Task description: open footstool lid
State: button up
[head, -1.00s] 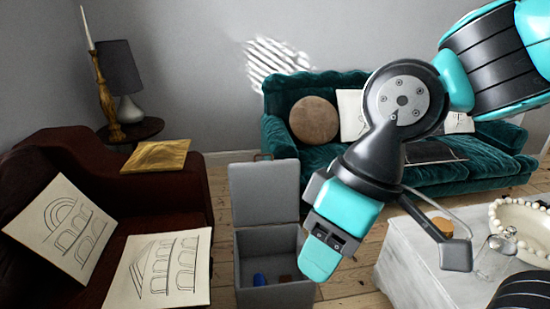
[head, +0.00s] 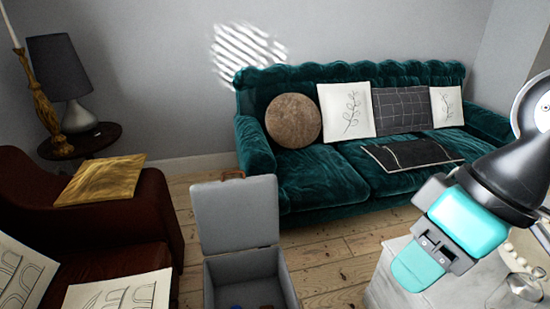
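The grey footstool (head: 245,272) stands on the floorboards at the bottom middle of the head view, its lower part cut off by the frame edge. Its lid (head: 236,214) is raised upright at the back, with a brown tab on its top edge. The box is open and small dark items show at its bottom. My gripper (head: 412,272) is to the right of the footstool, apart from it and touching nothing that I can see. Only one finger shows clearly, so its opening cannot be judged.
A teal sofa (head: 320,180) with cushions stands behind. A dark red armchair (head: 100,240) with sketched cushions is at left, near a round side table (head: 85,140) with a lamp. A white table (head: 395,280) is at lower right. Bare floor (head: 335,252) lies between footstool and sofa.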

aim_at(239, 214)
jog(key=u, duration=0.15)
jog(key=i, duration=1.15)
jog(key=u, duration=0.7)
